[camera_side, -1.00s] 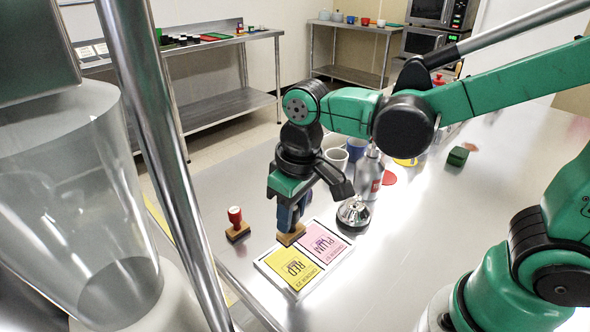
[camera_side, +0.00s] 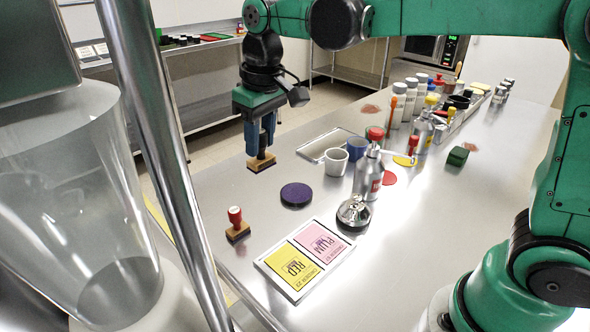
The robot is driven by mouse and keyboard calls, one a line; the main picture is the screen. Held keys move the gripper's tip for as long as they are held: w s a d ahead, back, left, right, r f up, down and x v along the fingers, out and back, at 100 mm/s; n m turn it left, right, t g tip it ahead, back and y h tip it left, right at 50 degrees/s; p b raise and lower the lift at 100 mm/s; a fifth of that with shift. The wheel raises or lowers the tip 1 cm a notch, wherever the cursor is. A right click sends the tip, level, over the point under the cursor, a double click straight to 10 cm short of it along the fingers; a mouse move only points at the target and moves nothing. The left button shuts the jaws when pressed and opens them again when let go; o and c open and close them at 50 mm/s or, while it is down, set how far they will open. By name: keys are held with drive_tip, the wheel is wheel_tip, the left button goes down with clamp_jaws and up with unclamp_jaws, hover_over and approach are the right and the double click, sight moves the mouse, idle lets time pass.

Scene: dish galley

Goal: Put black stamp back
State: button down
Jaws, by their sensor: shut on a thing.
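My gripper (camera_side: 260,143) is shut on the black stamp (camera_side: 262,162), which has a dark handle and a wooden base. The stamp is upright, held above the left part of the steel table, behind the round dark purple pad (camera_side: 296,194). A white-edged tray (camera_side: 296,296) holds a yellow card (camera_side: 290,268) and a pink card (camera_side: 320,243), both with printed marks. A red-handled stamp (camera_side: 236,226) stands on the table left of the tray.
A silver domed tool (camera_side: 353,212) stands right of the pad, near a red-capped metal bottle (camera_side: 369,173). Several bottles and a green block (camera_side: 457,156) are farther right.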

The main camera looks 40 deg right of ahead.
drive_tip(key=w+d+r, duration=0.3)
drive_tip(key=w+r, duration=0.1)
drive_tip(key=r, duration=0.1)
drive_tip(key=f, duration=2)
drive_tip(key=shift+s, duration=0.2)
drive_tip(key=shift+f, duration=0.15)
drive_tip(key=c, duration=0.6)
unclamp_jaws()
drive_tip(key=shift+o, duration=0.2)
